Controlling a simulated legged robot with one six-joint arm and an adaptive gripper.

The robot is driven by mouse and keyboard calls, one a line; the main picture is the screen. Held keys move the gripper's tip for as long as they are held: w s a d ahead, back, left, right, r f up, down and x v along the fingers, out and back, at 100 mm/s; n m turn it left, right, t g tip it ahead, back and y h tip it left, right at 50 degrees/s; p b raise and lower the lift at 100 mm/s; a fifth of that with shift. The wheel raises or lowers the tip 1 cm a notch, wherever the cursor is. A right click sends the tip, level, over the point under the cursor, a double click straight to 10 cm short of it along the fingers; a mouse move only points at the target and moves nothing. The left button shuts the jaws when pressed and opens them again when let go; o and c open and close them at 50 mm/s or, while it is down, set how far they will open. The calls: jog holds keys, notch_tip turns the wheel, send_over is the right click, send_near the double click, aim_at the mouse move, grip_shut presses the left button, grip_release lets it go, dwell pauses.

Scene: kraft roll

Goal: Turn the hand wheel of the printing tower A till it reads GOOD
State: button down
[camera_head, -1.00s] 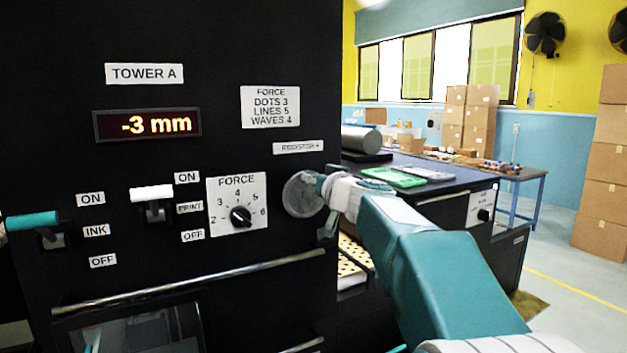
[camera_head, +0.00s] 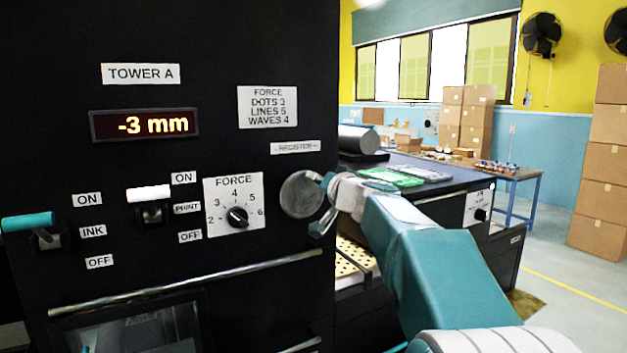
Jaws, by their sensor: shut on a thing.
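The black panel of printing tower A fills the left half, under the label TOWER A (camera_head: 140,74). Its display (camera_head: 144,124) reads -3 mm in lit digits. The grey round hand wheel (camera_head: 299,195) sits at the panel's right edge, below the REGISTER label (camera_head: 295,147). My gripper (camera_head: 322,202) is at the right side of the wheel, shut on it. The arm partly covers the wheel's right edge, so the exact finger contact is hard to see.
A FORCE dial (camera_head: 237,216) is just left of the wheel. A white-handled print lever (camera_head: 150,196) and a teal-handled ink lever (camera_head: 30,222) stick out further left. A metal bar (camera_head: 190,284) runs below. A dark bench with plates (camera_head: 393,178) stands behind my arm.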

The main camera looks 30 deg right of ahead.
aim_at(319, 203)
jog(key=d+f+m, duration=0.1)
jog(key=m, duration=0.4)
jog(key=d+f+m, duration=0.1)
jog(key=f+m, duration=0.1)
jog(key=m, duration=0.3)
jog(key=d+f+m, duration=0.1)
jog(key=f+m, duration=0.1)
jog(key=m, duration=0.2)
jog(key=shift+w+m, duration=0.1)
jog(key=shift+m, duration=0.3)
jog(key=shift+a+f+m, duration=0.15)
jog(key=shift+f+m, duration=0.3)
jog(key=shift+m, duration=0.7)
jog(key=shift+a+f+m, duration=0.15)
jog(key=shift+f+m, duration=0.25)
jog(key=shift+m, duration=0.75)
jog(key=c, duration=0.5)
grip_release()
jog(key=shift+f, duration=0.1)
jog(key=shift+c, duration=0.2)
